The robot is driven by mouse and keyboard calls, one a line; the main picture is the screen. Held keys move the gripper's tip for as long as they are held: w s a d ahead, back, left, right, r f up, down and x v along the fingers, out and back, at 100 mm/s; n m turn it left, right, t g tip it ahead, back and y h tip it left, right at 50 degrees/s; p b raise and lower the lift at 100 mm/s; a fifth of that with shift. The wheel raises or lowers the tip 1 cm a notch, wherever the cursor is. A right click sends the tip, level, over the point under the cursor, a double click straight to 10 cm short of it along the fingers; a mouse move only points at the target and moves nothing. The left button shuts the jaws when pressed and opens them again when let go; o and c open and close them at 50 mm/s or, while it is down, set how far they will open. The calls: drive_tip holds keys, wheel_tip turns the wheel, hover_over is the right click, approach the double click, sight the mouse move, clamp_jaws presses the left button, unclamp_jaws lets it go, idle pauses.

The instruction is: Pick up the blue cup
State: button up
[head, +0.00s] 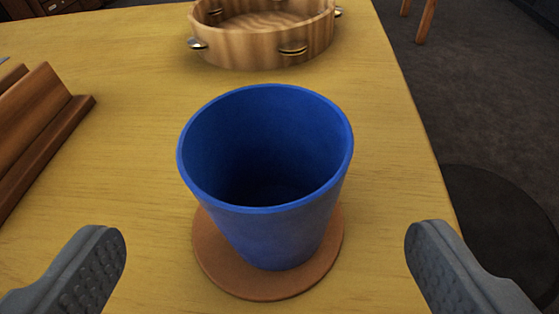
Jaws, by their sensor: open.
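The blue cup (270,225) stands upright on a round brown coaster (215,262) on a yellow wooden table. Its mouth faces up and its inside looks empty. My gripper (265,262) is open, with one grey finger at the lower left and the other at the lower right. The cup lies between and a little beyond the two fingertips, with a clear gap on each side. Neither finger touches it.
A wooden tambourine (255,50) with metal jingles lies behind the cup. A brown wooden stepped object (40,125) is at the left. The table (390,150) ends at the right, with dark floor and a dark round object (500,225) beyond.

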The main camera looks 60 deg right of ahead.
sight(269, 134)
drive_tip(key=x, duration=0.5)
drive_tip(key=b+x, duration=0.1)
drive_tip(key=x, duration=0.2)
drive_tip(key=shift+w+d+r, duration=0.15)
drive_tip(key=shift+d+r, duration=0.1)
drive_tip(key=shift+d, duration=0.1)
drive_tip(key=c, duration=1.1)
